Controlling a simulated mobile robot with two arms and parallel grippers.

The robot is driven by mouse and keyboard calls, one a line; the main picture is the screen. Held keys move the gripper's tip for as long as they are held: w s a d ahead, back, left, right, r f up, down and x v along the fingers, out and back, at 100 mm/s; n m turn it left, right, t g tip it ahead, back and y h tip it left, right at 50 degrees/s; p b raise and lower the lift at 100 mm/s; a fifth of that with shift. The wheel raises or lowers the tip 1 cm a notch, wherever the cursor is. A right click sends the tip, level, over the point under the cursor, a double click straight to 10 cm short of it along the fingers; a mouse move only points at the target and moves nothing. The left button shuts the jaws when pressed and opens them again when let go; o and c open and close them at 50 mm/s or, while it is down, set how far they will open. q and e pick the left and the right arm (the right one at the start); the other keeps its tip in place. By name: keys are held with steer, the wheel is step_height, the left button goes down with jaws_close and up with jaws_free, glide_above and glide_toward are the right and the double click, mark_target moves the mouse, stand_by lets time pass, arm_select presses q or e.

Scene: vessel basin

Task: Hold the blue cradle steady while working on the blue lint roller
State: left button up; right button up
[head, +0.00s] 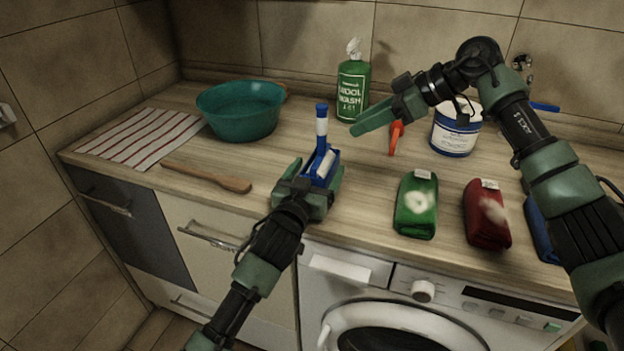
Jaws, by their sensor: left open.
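The blue cradle (331,178) stands near the front edge of the wooden counter. The blue lint roller (321,130) rises upright from it, with a white band on its handle; a white part shows low down at the cradle. I cannot tell exactly how the two meet. My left gripper (315,180) is open, with one finger on each side of the cradle; I cannot tell if they touch it. My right gripper (354,130) is above the counter to the right of the lint roller's handle, pointing left. Its fingers overlap, so its opening is unclear. Nothing shows in it.
A teal basin (240,112), a striped cloth (140,138) and a wooden brush (205,177) lie left. A green wash bottle (353,88), an orange tool (396,138) and a white-blue tub (455,138) stand behind. Green (416,208) and red (486,216) folded cloths lie right.

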arm_select(q)
steer(key=shift+w, duration=0.25)
steer(key=c, duration=1.4)
steer(key=shift+c, duration=0.2)
